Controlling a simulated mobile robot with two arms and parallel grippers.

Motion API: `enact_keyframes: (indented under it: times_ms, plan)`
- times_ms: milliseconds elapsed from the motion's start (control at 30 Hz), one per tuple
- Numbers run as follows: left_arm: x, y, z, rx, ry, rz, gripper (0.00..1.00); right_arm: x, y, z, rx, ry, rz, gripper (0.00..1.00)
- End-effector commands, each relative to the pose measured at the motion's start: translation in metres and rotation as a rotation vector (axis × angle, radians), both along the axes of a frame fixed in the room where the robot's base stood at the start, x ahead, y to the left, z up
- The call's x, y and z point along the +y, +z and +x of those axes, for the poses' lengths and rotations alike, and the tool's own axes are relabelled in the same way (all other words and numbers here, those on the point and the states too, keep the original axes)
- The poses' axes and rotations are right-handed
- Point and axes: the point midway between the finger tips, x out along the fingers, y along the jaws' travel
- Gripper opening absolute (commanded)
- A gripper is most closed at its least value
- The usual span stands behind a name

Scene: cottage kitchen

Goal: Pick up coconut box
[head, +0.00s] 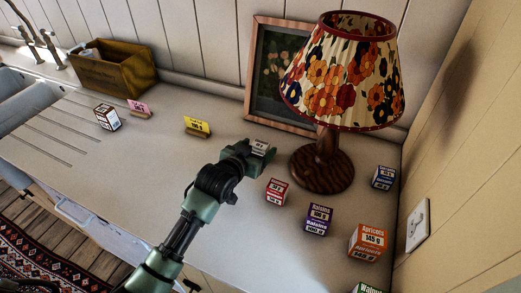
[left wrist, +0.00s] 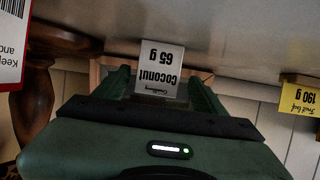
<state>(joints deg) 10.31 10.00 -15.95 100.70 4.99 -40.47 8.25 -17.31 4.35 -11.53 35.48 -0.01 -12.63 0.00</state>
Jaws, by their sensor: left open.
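The coconut box (head: 261,146) is a small pale box on the countertop, left of the lamp's base. My left gripper (head: 252,153) is open at the box. Its two fingers stand on either side of the box in the left wrist view, and I cannot tell whether they touch it. The gripper partly hides the box in the head view. My right gripper is not in view.
The floral lamp (head: 327,160) stands close right of the gripper, before a picture frame (head: 251,92). A red-and-white box (head: 277,191), raisins box (head: 318,219) and apricots box (head: 367,242) stand nearby. A yellow card (head: 197,125) stands left. The counter's left middle is largely clear.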

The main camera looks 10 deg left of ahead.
Motion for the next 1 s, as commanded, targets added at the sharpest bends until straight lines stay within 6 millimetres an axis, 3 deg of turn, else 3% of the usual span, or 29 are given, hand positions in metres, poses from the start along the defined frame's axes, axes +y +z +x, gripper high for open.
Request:
enact_keyframes:
  times_ms: [267, 567, 800, 1000]
  plan:
    - [-0.012, -0.012, 0.033, 0.001, 0.000, 0.001, 0.71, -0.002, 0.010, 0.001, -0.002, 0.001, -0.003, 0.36]
    - [-0.012, -0.015, 0.036, 0.001, 0.000, 0.001, 0.71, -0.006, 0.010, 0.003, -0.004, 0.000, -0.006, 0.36]
    - [-0.012, -0.015, 0.036, 0.001, 0.000, 0.001, 0.07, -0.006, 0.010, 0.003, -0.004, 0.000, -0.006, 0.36]
    - [-0.012, -0.014, 0.036, 0.000, 0.000, 0.001, 0.04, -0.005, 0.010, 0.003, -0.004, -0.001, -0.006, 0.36]
